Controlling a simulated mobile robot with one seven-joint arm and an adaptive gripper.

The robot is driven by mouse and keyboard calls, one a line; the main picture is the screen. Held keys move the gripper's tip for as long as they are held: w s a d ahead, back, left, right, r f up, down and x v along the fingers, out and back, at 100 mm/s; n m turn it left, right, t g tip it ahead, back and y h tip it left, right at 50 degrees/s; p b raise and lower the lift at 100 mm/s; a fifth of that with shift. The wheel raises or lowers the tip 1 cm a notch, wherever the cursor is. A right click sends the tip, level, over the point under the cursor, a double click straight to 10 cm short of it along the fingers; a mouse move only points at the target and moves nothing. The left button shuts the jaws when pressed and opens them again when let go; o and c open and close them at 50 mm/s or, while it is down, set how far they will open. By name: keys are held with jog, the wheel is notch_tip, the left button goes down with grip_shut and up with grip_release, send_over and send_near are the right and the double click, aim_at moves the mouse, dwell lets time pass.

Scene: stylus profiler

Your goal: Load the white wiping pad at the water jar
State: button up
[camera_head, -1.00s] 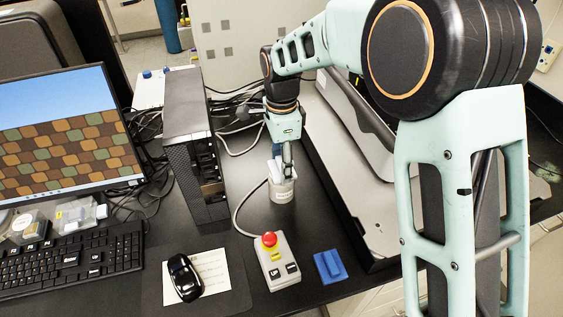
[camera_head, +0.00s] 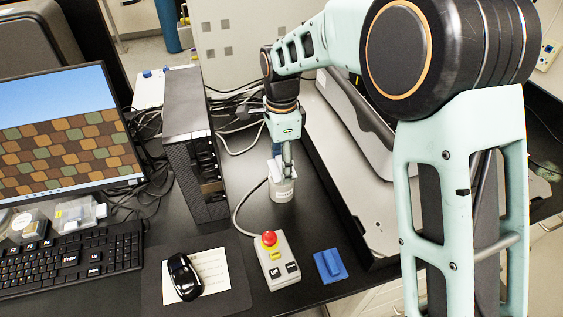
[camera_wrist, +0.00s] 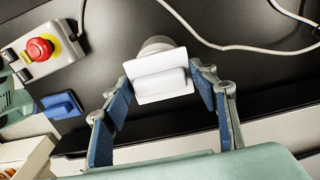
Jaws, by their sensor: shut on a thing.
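The white wiping pad (camera_wrist: 158,88) is a flat white plate with a raised grip block, held between the blue-padded fingertips of my gripper (camera_wrist: 162,78). It also shows as a pale piece in the head view (camera_head: 273,171). The water jar (camera_head: 282,193) is a small pale cup on the black bench, directly below my gripper (camera_head: 281,160). In the wrist view the jar's clear round rim (camera_wrist: 156,44) shows just behind the pad, which hides most of it. I cannot tell whether the pad touches the water.
A control box with a red button (camera_head: 275,262) and a blue block (camera_head: 330,266) lie nearer the bench's front edge. A dark computer tower (camera_head: 195,145) stands left of the jar, and the profiler's base (camera_head: 350,190) is on the right. A grey cable (camera_head: 238,212) runs past the jar's left.

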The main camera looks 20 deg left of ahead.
jog(key=shift+r+p, duration=2.2)
jog(key=shift+r, duration=1.25)
